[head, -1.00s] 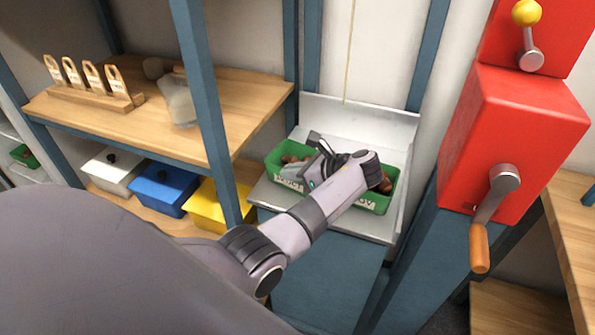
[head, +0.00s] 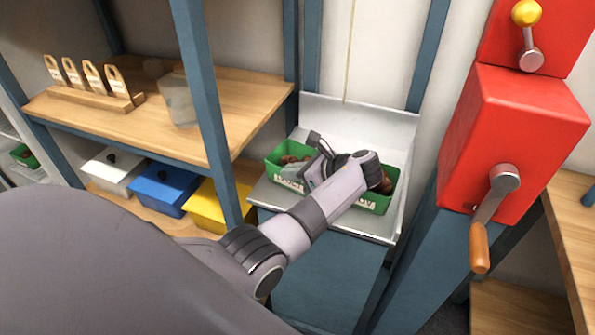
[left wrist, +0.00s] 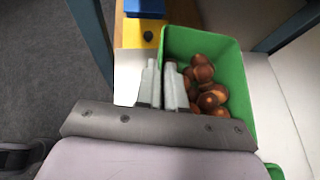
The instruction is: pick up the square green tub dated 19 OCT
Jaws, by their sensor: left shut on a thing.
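A green tub (head: 274,168) of brown chestnuts stands on a grey metal shelf in the head view. The white lettering on its front is partly covered by my arm and too blurred to read. My left gripper (left wrist: 162,88) is shut on the tub's wall in the left wrist view, one finger outside and one inside. The same tub (left wrist: 230,62) shows there with several chestnuts inside. A second green tub (head: 374,208) sits to its right, mostly behind my wrist, its date not clearly legible. My right gripper is not in view.
The metal shelf (head: 352,112) has a raised back panel. A blue post (head: 205,100) stands to the left, and a red cranked machine (head: 510,140) to the right. White, blue and yellow lidded boxes (head: 160,188) sit on the lower left shelf.

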